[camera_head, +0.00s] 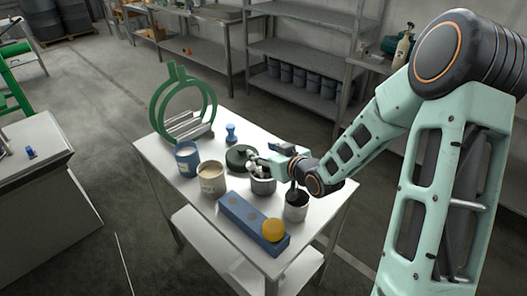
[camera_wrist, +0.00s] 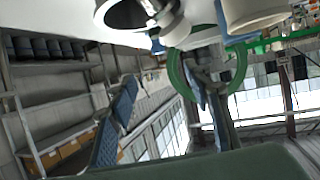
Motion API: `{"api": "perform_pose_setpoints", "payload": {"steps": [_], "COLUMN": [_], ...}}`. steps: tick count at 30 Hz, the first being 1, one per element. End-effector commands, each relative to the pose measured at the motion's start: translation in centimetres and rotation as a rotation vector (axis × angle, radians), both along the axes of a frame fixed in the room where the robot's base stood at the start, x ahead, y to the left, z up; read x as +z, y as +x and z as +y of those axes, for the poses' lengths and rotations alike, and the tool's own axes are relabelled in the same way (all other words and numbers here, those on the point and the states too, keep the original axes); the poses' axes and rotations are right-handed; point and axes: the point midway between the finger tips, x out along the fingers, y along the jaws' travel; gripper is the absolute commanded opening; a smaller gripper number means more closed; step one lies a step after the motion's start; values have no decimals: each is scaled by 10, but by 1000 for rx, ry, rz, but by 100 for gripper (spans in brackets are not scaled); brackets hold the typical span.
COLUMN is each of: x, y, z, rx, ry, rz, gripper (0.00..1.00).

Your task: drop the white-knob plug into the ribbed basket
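My gripper (camera_head: 256,162) reaches in from the right, low over the middle of the white table (camera_head: 160,152). It is beside a dark green round object (camera_head: 238,156) and above a steel pot (camera_head: 263,186). I cannot clearly make out a white-knob plug. The dark green round object may be the ribbed basket, but its sides are too small to tell. In the wrist view, pale cylindrical shapes and a dark opening (camera_wrist: 126,12) show at the top.
A green ring frame (camera_head: 154,108) with pale bars stands at the back left. A blue knob (camera_head: 231,134), a blue pot (camera_head: 187,162) and a beige pot (camera_head: 211,181) stand nearby.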

Motion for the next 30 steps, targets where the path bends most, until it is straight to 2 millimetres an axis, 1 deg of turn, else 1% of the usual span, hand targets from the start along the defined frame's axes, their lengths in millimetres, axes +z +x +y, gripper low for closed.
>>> {"api": "perform_pose_setpoints", "payload": {"steps": [5,8,15,21,25,30], "x": [0,4,18,27,29,29], "y": [-2,-8,-38,-55,-60,-60], "z": [-1,-6,-23,-33,-35,-35], "rx": [0,-2,-2,-1,-1,0], "ry": [-1,-1,-2,-1,0,1], "rz": [1,0,0,-1,0,0], "gripper": [45,45,45,45,45,45]}}
